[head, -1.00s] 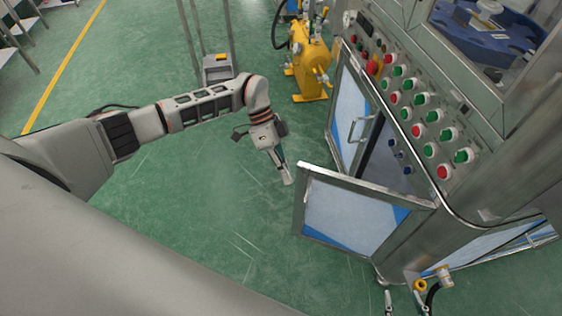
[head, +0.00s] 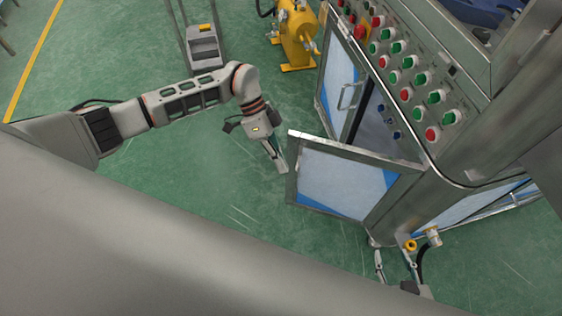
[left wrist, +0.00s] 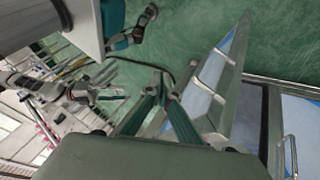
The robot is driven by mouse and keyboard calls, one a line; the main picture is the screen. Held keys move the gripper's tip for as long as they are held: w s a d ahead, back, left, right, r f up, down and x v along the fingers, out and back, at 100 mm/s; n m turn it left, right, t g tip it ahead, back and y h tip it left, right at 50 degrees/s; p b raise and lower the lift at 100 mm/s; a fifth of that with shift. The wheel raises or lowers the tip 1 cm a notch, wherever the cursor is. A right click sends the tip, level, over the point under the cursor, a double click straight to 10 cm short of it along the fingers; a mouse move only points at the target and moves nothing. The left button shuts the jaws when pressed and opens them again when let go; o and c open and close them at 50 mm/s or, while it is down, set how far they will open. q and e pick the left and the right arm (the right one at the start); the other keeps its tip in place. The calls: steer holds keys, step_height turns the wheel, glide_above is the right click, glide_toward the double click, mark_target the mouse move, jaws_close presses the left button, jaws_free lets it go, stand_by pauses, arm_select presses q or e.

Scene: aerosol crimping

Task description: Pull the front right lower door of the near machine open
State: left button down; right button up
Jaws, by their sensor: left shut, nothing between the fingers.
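The near machine's front right lower door (head: 342,183) stands swung outward, a framed pale panel with blue corners. A dark gap into the machine (head: 372,122) shows behind it. My left gripper (head: 281,166) is shut and empty, just left of the door's free edge; I cannot tell whether it touches. In the left wrist view the fingers (left wrist: 165,92) are in front, with the door (left wrist: 222,75) and a bar handle beside them on the right. My right gripper (head: 395,262) is low, near the machine's bottom corner, its fingers apart with nothing visible between them.
The other lower door (head: 340,85), with a bar handle, is left of the gap. A panel of red and green buttons (head: 412,75) slopes above. A yellow tank unit (head: 297,38) and a grey stand (head: 203,47) are behind. Green floor left of the door is clear.

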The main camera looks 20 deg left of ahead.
steer(key=shift+w+r, duration=0.15)
steer(key=shift+r, duration=0.2)
steer(key=shift+w+d, duration=0.1)
steer(key=shift+w, duration=0.15)
steer(key=shift+s+f, duration=0.15)
stand_by(0.3)
